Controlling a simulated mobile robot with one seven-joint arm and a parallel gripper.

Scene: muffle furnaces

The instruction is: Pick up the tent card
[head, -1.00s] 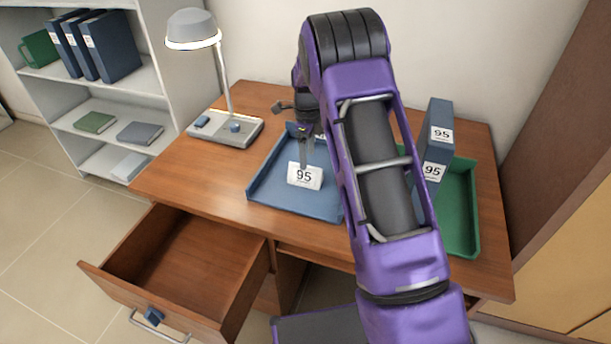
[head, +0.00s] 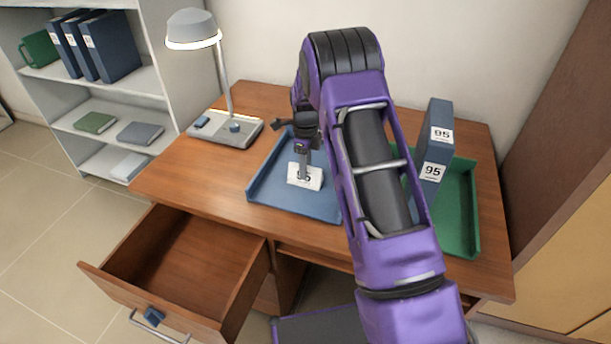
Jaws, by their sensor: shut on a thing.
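The tent card (head: 313,182) is small and white with a dark "95", partly covered by a finger. It is in the blue tray (head: 264,190) on the desk, near the tray's front. My gripper (head: 303,178) points down from above and is shut on the card. I cannot tell whether the card still touches the tray floor. My purple arm hides the right part of the blue tray.
A lamp (head: 228,128) stands at the back left. An open drawer (head: 190,262) juts out at the front left. The desk's left side is clear.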

